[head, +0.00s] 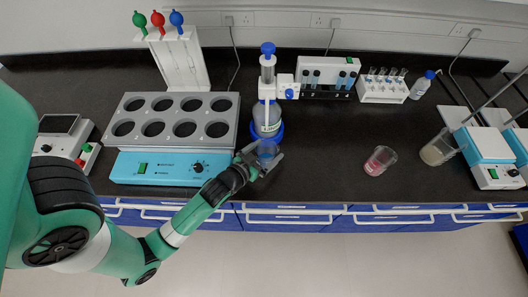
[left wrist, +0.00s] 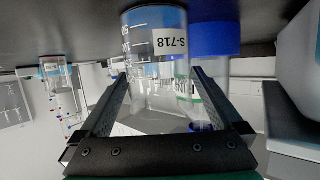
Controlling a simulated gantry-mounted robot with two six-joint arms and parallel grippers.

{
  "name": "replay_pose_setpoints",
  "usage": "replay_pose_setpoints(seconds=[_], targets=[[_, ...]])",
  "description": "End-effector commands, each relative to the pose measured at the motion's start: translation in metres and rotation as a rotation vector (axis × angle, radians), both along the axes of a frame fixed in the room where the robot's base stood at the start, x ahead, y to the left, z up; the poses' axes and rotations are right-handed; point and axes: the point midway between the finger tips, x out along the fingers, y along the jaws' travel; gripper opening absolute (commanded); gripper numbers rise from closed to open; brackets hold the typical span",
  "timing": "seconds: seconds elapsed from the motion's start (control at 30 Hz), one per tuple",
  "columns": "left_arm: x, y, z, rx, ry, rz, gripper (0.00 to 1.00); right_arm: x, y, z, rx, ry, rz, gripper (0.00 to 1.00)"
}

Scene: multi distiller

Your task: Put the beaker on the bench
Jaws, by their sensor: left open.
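A clear beaker with blue liquid (head: 267,151) stands at the foot of a blue-capped dispenser bottle (head: 267,118), on its front side. In the left wrist view, where the scene appears upside down, the beaker (left wrist: 155,65) has a white S-718 label. My left gripper (head: 262,164) is open at the beaker. Its fingers (left wrist: 165,105) show on either side of the lower picture, with the beaker between or just beyond them; contact cannot be told. A beaker with red liquid (head: 380,160) stands apart on the bench. My right gripper is not in view.
A grey block with round wells on a blue heater (head: 160,166) stands left of the gripper. Tube racks (head: 383,90) stand behind. A larger beaker (head: 438,149) stands by a stirrer (head: 490,158) at right. The black bench top (head: 325,150) is clear right of the gripper.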

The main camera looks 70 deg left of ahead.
Motion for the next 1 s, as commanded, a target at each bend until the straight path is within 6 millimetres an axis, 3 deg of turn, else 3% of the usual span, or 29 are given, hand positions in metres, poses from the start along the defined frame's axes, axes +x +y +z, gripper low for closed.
replay_pose_setpoints(seconds=[0.17,0.6,1.0], targets=[[-0.013,-0.009,0.009,-0.001,0.002,-0.001,1.00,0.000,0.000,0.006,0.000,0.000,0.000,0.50],[-0.087,-0.058,0.039,0.001,0.003,-0.004,1.00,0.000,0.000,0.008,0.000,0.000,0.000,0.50],[-0.095,-0.061,0.044,0.001,-0.001,0.001,1.00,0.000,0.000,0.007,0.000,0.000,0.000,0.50]])
